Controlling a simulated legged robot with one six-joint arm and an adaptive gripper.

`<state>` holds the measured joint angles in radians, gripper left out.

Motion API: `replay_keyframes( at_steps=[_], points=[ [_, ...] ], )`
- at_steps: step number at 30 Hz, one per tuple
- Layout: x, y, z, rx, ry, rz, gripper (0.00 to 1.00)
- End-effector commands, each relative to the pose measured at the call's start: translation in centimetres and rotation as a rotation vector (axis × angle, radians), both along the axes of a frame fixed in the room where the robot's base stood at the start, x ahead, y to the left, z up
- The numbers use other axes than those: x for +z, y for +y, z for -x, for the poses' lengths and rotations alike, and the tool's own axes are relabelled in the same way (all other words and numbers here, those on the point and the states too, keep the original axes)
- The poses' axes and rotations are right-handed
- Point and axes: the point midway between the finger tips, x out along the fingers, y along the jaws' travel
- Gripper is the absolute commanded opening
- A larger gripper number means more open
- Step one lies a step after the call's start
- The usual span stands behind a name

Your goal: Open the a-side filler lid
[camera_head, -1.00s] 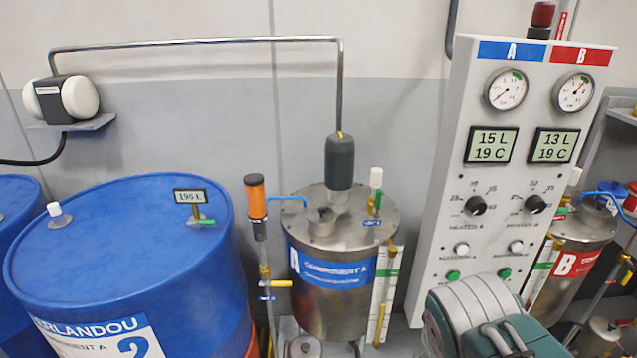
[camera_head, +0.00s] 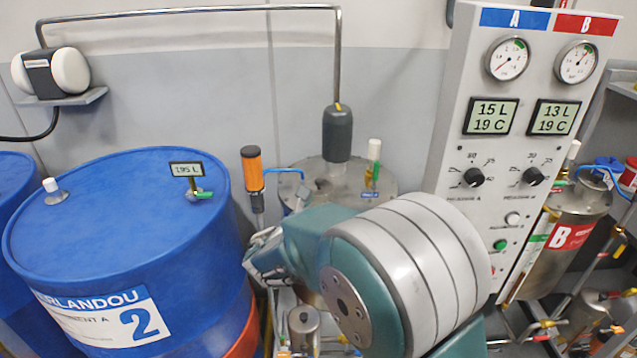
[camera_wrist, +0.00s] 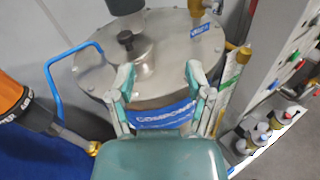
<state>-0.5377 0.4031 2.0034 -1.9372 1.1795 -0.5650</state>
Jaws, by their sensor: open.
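The A-side tank (camera_head: 378,180) is a steel cylinder with a flat round top, and its blue "COMPONENT A" label (camera_wrist: 160,116) shows in the wrist view. The lid looks shut. My gripper (camera_wrist: 161,75) is open and empty, its two fingers spread in front of the tank, with the lid beyond and above the left finger. In the head view my arm hides the tank's front.
A blue drum (camera_head: 120,205) is farther left. The control panel (camera_head: 450,130) stands at the right. Yellow valve fittings (camera_wrist: 243,55) flank the tank's right side.

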Motion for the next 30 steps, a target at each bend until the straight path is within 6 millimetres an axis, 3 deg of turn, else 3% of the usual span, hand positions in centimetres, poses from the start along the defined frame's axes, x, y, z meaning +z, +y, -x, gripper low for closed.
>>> replay_keyframes(
  at_steps=[1,3,6,11,24,30],
  points=[
    [-0.7,1.7,-0.5,0.049,0.003,0.052,0.65],
    [-1.1,3.1,-1.0,0.092,-0.003,0.1,0.65],
    [-1.3,3.8,-1.3,0.119,-0.005,0.13,0.65],
    [-1.2,3.0,-2.8,0.117,-0.007,0.129,0.65],
    [-1.3,0.2,-9.9,0.116,-0.006,0.128,0.65],
    [-1.2,-0.3,-11.1,0.117,-0.006,0.129,0.65]
  ],
)
